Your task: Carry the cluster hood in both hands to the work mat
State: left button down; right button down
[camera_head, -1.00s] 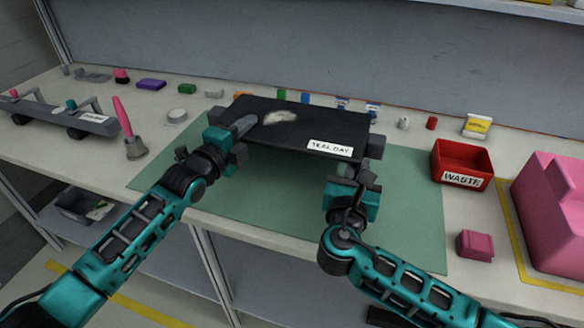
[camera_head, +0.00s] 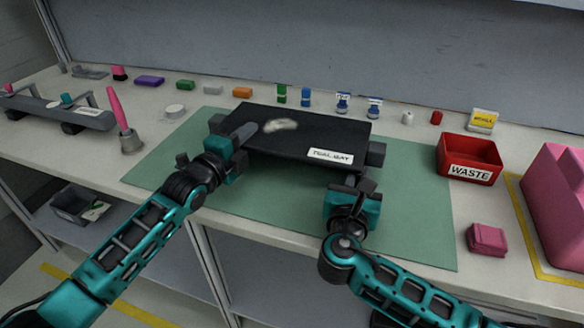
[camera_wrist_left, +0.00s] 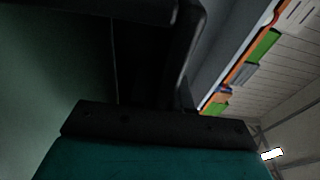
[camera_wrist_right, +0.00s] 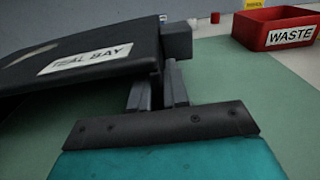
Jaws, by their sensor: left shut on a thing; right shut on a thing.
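The cluster hood (camera_head: 300,140) is a wide black panel with a white "TEAL BAY" label and a pale smudge on top. It is over the back part of the green work mat (camera_head: 410,220); I cannot tell whether it touches the mat. My left gripper (camera_head: 240,138) is shut on its left side. My right gripper (camera_head: 356,182) is shut on its near right side. In the right wrist view the hood (camera_wrist_right: 90,55) sits at the fingers (camera_wrist_right: 158,88), with mat beneath. The left wrist view is mostly dark, and the left grip is hard to see there.
A red WASTE bin (camera_head: 468,158) stands right of the mat, with a pink block (camera_head: 487,239) and a large pink form (camera_head: 560,200). Several small parts line the back of the bench. A pink-handled brush (camera_head: 122,122) and grey rack (camera_head: 55,112) are at left.

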pick_arm(q)
jog(key=c, duration=1.5)
grip_release()
jog(key=shift+w+a+f, duration=0.1)
jog(key=shift+a+f, duration=0.05)
jog(key=shift+a, duration=0.05)
pick_arm(e)
jog(key=c, duration=1.6)
grip_release()
jog(key=shift+d+f, duration=0.15)
jog(key=shift+f, duration=0.1)
pick_arm(q)
jog(key=o, duration=0.4)
jog(key=shift+d, duration=0.15)
pick_arm(e)
jog(key=o, duration=0.5)
jog(key=shift+r, duration=0.1)
pick_arm(q)
jog(key=v, duration=1.1)
jog(key=shift+s, duration=0.35)
jog(key=shift+s+a, duration=0.15)
jog(key=shift+a, duration=0.1)
pick_arm(e)
jog(key=shift+s+a, duration=0.1)
jog(key=shift+a, duration=0.1)
jog(key=v, duration=1.2)
jog(key=shift+r, duration=0.1)
